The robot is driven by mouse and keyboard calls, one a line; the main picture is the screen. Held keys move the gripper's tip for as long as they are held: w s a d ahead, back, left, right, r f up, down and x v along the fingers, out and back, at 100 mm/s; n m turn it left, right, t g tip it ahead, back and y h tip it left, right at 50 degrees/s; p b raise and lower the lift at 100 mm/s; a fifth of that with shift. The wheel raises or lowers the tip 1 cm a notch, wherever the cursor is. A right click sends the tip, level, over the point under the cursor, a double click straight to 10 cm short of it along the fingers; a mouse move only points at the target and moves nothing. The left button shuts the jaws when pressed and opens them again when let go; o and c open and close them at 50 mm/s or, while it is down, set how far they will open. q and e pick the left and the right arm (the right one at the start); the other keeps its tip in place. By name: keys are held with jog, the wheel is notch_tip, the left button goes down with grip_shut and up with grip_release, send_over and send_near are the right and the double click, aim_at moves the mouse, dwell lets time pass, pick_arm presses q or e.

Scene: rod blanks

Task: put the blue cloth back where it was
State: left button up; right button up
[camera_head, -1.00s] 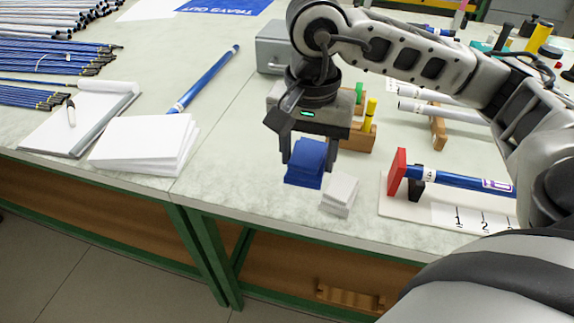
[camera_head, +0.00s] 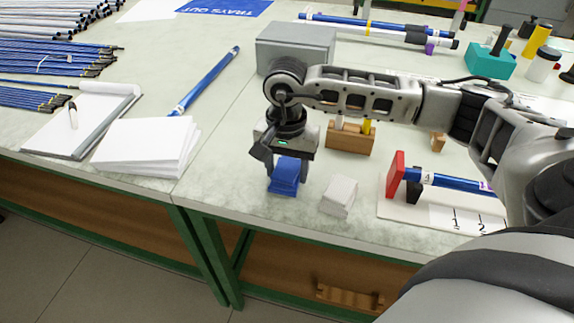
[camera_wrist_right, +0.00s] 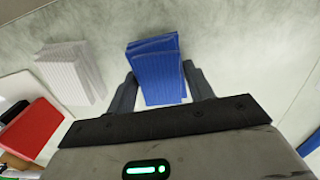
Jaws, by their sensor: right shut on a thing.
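The blue cloth (camera_head: 285,178) is a folded stack between the fingers of my right gripper (camera_head: 285,186), at the front of the pale table. In the right wrist view the blue cloth (camera_wrist_right: 158,72) lies between the two dark fingers of the right gripper (camera_wrist_right: 160,85), which is shut on it. The cloth is at or just above the table top; I cannot tell whether it touches. A white folded cloth (camera_head: 340,194) lies to its right, apart from it, and also shows in the right wrist view (camera_wrist_right: 72,72). My left gripper is not in view.
A fixture with a red block (camera_head: 395,174) and a blue rod (camera_head: 450,181) stands to the right. A wooden block (camera_head: 350,138) and a grey box (camera_head: 295,45) are behind the gripper. White sheets (camera_head: 145,145) lie left. The table's front edge is close.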

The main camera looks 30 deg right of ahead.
aim_at(286, 168)
jog(key=shift+f, duration=0.15)
jog(key=o, duration=0.9)
jog(key=shift+o, duration=0.2)
jog(key=shift+r, duration=0.35)
notch_tip(286, 168, up, 12)
jog(key=shift+f, duration=0.15)
